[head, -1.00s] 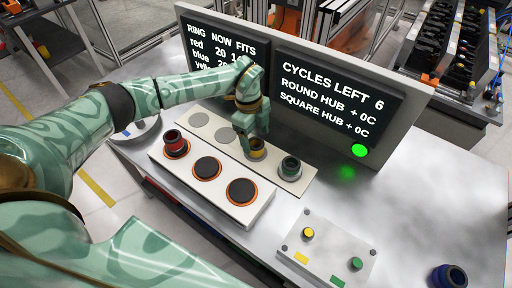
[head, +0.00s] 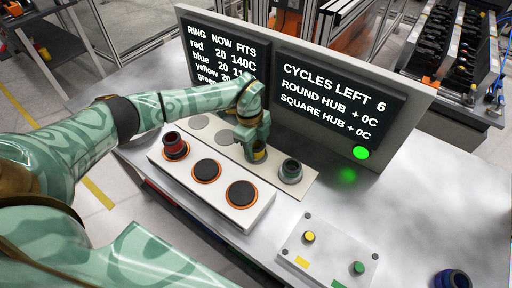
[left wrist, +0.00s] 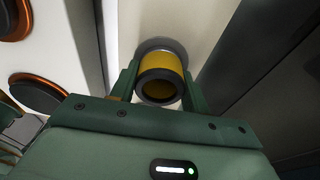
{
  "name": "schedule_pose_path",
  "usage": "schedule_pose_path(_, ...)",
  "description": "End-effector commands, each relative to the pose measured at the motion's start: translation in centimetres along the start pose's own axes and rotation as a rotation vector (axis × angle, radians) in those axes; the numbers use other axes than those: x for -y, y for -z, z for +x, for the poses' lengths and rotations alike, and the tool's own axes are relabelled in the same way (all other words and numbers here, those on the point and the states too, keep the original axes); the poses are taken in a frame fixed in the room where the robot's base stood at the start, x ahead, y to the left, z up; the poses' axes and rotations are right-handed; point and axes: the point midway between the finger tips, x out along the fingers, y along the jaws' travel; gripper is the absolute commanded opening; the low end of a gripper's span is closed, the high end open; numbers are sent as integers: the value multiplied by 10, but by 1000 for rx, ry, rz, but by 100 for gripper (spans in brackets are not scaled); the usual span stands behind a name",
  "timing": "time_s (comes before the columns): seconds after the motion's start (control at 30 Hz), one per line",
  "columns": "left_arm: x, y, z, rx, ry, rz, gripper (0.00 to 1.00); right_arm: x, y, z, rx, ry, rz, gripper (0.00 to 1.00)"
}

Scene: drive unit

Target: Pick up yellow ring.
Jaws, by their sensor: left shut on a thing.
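The yellow ring (left wrist: 161,75) is a short yellow cylinder with dark rims. It shows between the fingers of my left gripper (left wrist: 158,80) in the left wrist view, with a grey round spot behind it. In the head view the yellow ring (head: 259,155) is mostly hidden by my left gripper (head: 252,150), which points down over the pale strip. My left gripper is shut on the ring. I cannot tell whether the ring is still touching the strip. My right gripper is not in view.
A grey-green ring (head: 290,171) stands just right on the pale strip (head: 305,188). A red ring (head: 175,146) stands on the white block (head: 215,190) with dark round pads. A sign panel (head: 300,85) rises close behind. A button box (head: 325,252) and blue ring (head: 452,279) are at right.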

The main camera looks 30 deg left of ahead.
Motion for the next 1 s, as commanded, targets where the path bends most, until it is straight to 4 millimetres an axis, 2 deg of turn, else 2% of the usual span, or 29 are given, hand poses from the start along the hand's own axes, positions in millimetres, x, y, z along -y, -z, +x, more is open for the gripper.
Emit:
schedule_pose_path(0.23,0,5,-35,0,4,1,18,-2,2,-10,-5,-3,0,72)
schedule_pose_path(0.5,-53,14,-96,1,4,3,18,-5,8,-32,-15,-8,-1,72)
schedule_pose_path(0.6,-80,15,-103,1,1,3,18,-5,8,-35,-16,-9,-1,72)
schedule_pose_path(0.73,-108,16,-113,1,1,1,18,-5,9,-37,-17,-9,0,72)
schedule_pose_path(0.9,-130,18,-123,0,0,1,18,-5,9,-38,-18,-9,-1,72)
schedule_pose_path(1.0,-137,20,-130,0,1,0,18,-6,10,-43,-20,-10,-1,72)
